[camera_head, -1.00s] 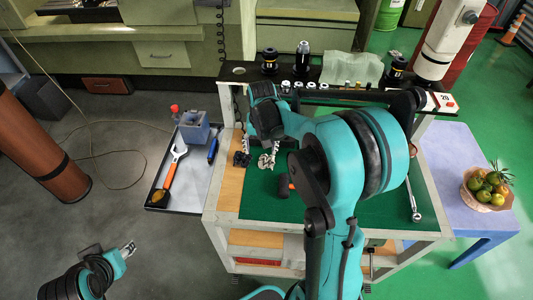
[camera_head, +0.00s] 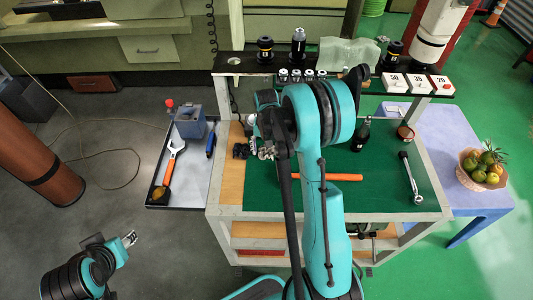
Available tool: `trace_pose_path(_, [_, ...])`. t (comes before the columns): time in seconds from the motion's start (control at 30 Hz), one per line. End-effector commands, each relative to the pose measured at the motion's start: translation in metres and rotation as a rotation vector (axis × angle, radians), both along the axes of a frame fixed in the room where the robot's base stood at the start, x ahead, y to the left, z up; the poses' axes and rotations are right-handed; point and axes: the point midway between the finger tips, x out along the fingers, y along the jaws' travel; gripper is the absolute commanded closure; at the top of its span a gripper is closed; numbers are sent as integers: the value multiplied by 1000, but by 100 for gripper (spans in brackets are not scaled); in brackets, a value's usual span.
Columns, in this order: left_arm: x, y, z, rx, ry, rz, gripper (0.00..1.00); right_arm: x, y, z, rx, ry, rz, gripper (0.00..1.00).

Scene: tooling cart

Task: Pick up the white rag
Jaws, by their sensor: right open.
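The white rag (camera_head: 349,53) lies crumpled on the dark raised shelf at the back of the tooling cart, between black tool holders. It looks pale and slightly greenish. My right gripper (camera_head: 264,150) is low over the left part of the cart, partly hidden by my own arm, in front of and to the left of the rag and apart from it. It is open. My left gripper (camera_head: 129,239) is at the lower left over the floor, far from the rag; its jaw gap is too small to judge.
The dark shelf (camera_head: 233,62) carries black holders (camera_head: 394,51), small sockets and numbered white boxes (camera_head: 395,82). On the green mat lie an orange-handled tool (camera_head: 330,177), a dark bottle (camera_head: 362,133) and a ratchet (camera_head: 412,180). A side tray (camera_head: 195,188) holds a wrench (camera_head: 169,170).

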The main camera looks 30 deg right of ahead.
Motion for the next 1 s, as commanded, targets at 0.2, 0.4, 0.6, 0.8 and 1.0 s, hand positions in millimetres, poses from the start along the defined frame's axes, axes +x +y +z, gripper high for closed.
trace_pose_path(0.2, [0, 0, 0, 0, 0, 0, 60, 0, 0, -1, 0, 0, 0, 33])
trace_pose_path(0.4, [0, 0, 0, 0, 0, 0, 60, 0, 0, -1, 0, 0, 0, 73])
trace_pose_path(0.6, [0, 0, 0, 0, 0, 0, 60, 0, 0, -1, 0, 0, 0, 73])
trace_pose_path(0.8, [0, 0, 6, 0, 0, 0, 60, 0, 0, 19, -1, -1, 0, 73])
trace_pose_path(1.0, [0, 0, 17, 0, 0, 0, 60, 0, 0, 62, 0, 0, 0, 73])
